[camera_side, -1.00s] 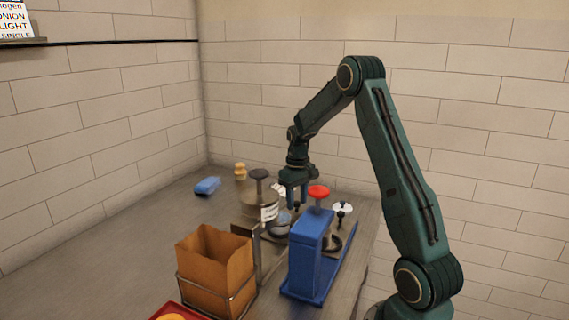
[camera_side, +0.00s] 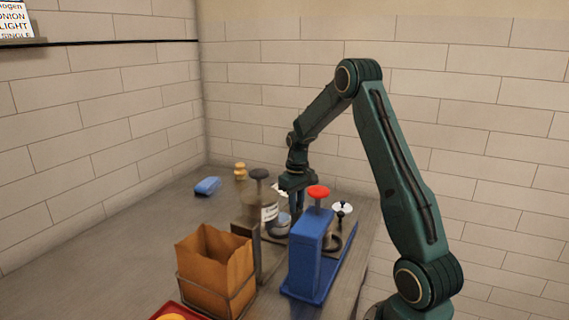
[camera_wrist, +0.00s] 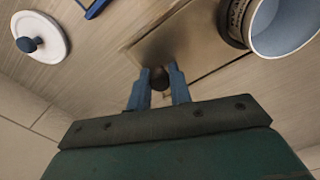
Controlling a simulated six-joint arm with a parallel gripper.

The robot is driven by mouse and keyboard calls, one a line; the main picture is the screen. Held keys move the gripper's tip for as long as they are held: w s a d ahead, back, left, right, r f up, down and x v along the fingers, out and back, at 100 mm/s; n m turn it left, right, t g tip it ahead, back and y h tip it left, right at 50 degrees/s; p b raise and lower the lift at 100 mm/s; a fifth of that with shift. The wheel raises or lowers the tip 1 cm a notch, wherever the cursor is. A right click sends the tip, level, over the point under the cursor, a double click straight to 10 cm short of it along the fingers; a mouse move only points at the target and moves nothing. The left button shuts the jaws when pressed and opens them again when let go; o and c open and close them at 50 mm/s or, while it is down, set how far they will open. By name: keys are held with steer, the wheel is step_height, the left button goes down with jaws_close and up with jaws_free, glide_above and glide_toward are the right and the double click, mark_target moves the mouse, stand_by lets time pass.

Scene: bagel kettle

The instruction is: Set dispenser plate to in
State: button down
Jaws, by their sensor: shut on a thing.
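A flat metal plate (camera_wrist: 185,42) with a dark round knob (camera_wrist: 160,76) at its near end shows in the wrist view; I take it for the dispenser plate. My gripper (camera_wrist: 159,92) has its two blue fingers on either side of the knob, shut on it. In the side view my gripper (camera_side: 297,208) points down between the labelled canister (camera_side: 268,212) and the blue dispenser body (camera_side: 308,255) with a red knob (camera_side: 318,192). There the fingertips and the plate's knob are largely hidden, so I cannot tell how far in the plate sits.
A brown paper bag (camera_side: 215,268) in a wire holder and a red tray (camera_side: 180,308) stand in front. A white lid with a dark knob (camera_wrist: 38,38) lies left in the wrist view; a round vessel (camera_wrist: 285,28) is at right. A blue object (camera_side: 207,186) lies at back left.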

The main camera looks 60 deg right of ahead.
mark_target(281, 219)
steer(key=a, duration=1)
steer(key=shift+a, duration=0.4)
steer(key=c, duration=1.4)
jaws_free()
steer(key=shift+a, duration=0.1)
steer(key=shift+o, duration=0.5)
steer(key=shift+r, duration=0.1)
